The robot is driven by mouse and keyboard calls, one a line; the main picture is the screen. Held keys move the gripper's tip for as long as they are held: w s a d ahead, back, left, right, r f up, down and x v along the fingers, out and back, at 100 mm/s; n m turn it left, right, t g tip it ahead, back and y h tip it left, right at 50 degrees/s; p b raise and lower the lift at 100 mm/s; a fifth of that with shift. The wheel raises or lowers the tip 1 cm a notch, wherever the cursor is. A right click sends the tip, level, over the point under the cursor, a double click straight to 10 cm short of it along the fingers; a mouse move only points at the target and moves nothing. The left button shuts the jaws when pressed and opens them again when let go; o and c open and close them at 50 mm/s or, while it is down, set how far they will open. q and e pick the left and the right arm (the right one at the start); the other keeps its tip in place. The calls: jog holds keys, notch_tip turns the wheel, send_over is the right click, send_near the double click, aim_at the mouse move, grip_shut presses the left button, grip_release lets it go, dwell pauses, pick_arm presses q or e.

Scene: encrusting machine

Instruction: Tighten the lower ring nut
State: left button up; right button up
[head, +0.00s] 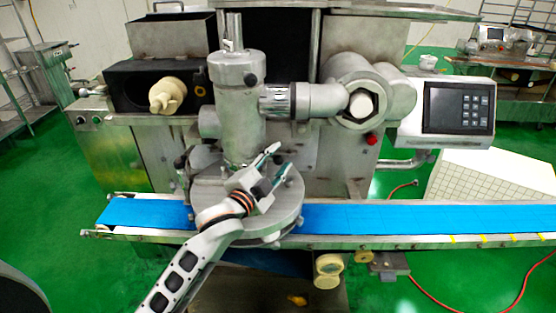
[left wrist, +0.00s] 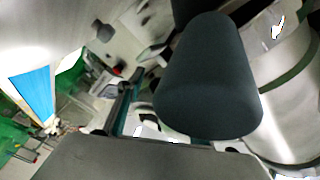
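The encrusting machine's upright metal cylinder (head: 240,120) stands above a wide round metal housing (head: 280,215). The lower ring nut cannot be told apart clearly; the area at the cylinder's base is partly hidden by my left gripper. My left gripper (head: 275,168) is in front of that base, above the housing, with its two fingers apart and nothing seen between them. In the left wrist view a large dark tapered knob-like shape (left wrist: 205,85) is very close, beside a curved metal surface (left wrist: 290,100). Contact cannot be told. My right gripper is not in view.
A blue conveyor belt (head: 400,219) runs left and right below the housing. A control panel (head: 457,108) is at the right, with a red button (head: 372,139) near it. A side pipe (head: 318,101) joins the cylinder. A white gridded block (head: 500,180) stands behind the belt.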

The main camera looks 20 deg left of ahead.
pick_arm(q)
jog(key=s+a, duration=0.2)
jog(key=s, duration=1)
